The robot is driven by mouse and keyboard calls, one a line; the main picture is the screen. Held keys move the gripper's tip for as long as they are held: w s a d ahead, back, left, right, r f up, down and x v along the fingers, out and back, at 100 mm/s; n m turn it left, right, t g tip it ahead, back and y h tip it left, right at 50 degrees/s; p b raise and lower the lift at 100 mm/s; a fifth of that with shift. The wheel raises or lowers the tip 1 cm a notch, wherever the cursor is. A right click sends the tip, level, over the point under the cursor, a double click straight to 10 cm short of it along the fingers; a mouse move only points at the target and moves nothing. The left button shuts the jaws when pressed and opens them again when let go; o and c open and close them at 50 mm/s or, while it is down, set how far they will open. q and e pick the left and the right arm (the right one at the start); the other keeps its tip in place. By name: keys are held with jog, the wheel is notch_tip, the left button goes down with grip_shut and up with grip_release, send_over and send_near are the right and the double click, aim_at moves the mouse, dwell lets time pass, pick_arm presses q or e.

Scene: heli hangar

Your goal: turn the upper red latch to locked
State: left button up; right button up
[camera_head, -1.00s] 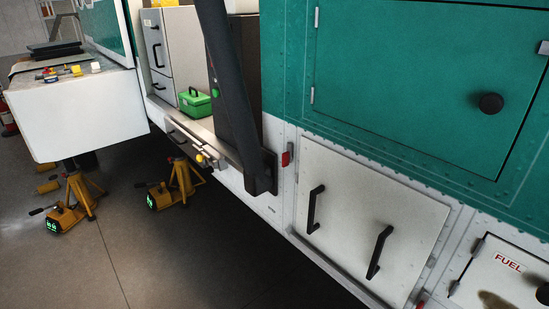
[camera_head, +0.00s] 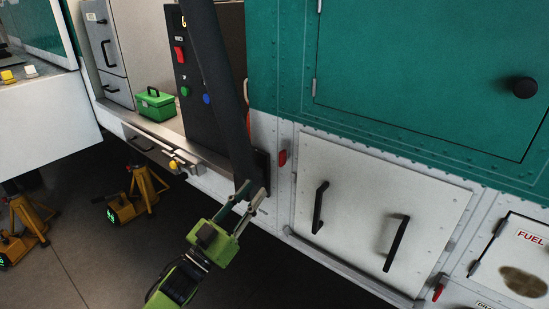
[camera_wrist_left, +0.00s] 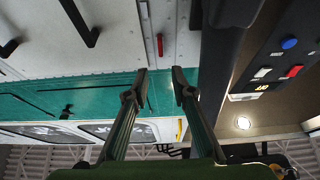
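The upper red latch (camera_head: 282,158) is a small red piece on the white frame strip, just left of the white panel's top left corner. It stands roughly upright. It also shows in the left wrist view (camera_wrist_left: 160,45), ahead of the fingers and between their lines. My left gripper (camera_head: 253,190) is below and left of the latch, its two fingers apart and empty, pointing up toward it. In the left wrist view the open fingertips (camera_wrist_left: 159,72) are apart from the latch. My right gripper is not in view.
The white panel (camera_head: 375,190) has two black handles. A lower red latch (camera_head: 438,291) is near its bottom right corner. A dark slanted post (camera_head: 222,90) stands close to my left fingers. A green box (camera_head: 156,105) sits on the ledge. Yellow jacks (camera_head: 145,190) stand on the floor.

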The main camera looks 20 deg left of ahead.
aim_at(280, 158)
pick_arm(q)
jog(key=p+x, duration=0.3)
jog(key=x, duration=0.8)
jog(key=shift+w, duration=0.15)
jog(key=shift+w+d, duration=0.1)
jog(key=shift+w, duration=0.25)
grip_shut()
